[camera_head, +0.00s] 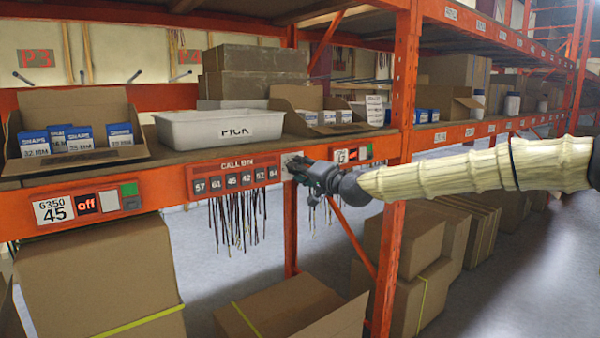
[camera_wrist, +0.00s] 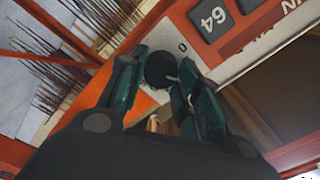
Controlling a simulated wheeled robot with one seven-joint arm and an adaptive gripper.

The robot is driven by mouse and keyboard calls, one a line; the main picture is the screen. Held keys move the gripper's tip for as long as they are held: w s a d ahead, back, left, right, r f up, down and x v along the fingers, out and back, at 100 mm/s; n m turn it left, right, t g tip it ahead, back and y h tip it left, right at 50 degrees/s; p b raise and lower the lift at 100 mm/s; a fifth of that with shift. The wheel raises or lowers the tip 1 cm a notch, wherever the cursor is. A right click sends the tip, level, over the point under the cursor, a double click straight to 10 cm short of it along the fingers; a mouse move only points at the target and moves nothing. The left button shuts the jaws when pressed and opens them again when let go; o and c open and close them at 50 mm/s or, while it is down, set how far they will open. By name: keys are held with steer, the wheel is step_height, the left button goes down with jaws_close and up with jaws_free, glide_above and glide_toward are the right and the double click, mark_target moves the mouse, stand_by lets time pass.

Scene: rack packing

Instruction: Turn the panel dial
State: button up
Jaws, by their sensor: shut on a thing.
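In the wrist view the panel dial (camera_wrist: 160,70) is a dark round knob on a pale plate (camera_wrist: 195,42) marked with a 0. My gripper (camera_wrist: 163,82) has its two green fingers on either side of the knob, shut on it. In the head view my gripper (camera_head: 308,172) reaches from the right to the plate at the right end of the call-bin panel (camera_head: 237,178). There the dial is hidden behind the fingers.
A white PICK tray (camera_head: 200,130) and open boxes stand on the shelf above the orange beam. Dark cords (camera_head: 235,218) hang below the beam. An orange rack post (camera_head: 397,190) stands behind my arm. Large cartons (camera_head: 95,275) fill the space below.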

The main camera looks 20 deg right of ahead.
steer(key=shift+d, duration=0.1)
steer(key=o, duration=1)
steer(key=shift+o, duration=0.2)
steer(key=v, duration=1.2)
